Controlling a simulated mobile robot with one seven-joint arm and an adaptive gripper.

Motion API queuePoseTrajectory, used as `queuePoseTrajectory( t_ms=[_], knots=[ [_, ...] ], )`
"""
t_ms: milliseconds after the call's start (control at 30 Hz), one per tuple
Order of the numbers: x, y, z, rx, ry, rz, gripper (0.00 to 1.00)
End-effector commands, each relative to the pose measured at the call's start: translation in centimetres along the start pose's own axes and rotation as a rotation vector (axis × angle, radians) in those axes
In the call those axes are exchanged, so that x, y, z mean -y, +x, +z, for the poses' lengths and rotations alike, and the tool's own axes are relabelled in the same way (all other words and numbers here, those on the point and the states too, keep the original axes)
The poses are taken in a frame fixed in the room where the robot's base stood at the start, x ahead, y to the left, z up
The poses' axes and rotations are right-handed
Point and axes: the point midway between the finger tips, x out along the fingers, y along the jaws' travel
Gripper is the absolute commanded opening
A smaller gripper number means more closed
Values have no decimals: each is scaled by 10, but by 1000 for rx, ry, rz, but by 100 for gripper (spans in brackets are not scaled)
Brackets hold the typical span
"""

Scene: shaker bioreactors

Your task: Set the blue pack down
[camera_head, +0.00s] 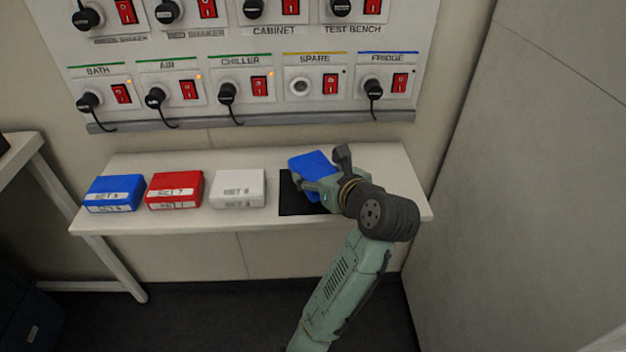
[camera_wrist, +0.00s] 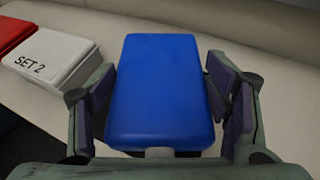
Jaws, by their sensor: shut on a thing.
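The blue pack (camera_head: 311,162) is held in my gripper (camera_head: 328,177) above the right part of the shelf, over a black mat (camera_head: 292,199). In the wrist view the blue pack (camera_wrist: 160,92) fills the middle, with a finger of my gripper (camera_wrist: 160,100) on either side. The pack looks tilted in the head view, and I cannot tell whether its near edge touches the mat. My gripper and arm hide part of the mat.
A white pack (camera_head: 238,188), a red pack (camera_head: 174,190) and another blue pack (camera_head: 114,194) stand in a row left of the mat on the white shelf (camera_head: 260,226). A switch panel (camera_head: 245,75) with plugs and cables hangs above. A grey wall (camera_head: 535,180) bounds the right.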

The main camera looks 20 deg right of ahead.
Motion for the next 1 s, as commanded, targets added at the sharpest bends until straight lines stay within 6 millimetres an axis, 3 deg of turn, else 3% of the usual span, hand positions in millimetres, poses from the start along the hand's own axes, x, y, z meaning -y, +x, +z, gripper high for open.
queuePoseTrajectory(
  t_ms=[167, 400, 867, 900, 1000],
  knots=[
    [-5, 15, 4, 1, 0, 0, 32],
    [-6, 26, -22, -3, 0, 1, 32],
    [-5, 30, -31, 2, -1, 0, 32],
    [-5, 30, -31, 1, -1, 0, 72],
    [-5, 29, -30, 1, -1, 0, 79]
  ],
)
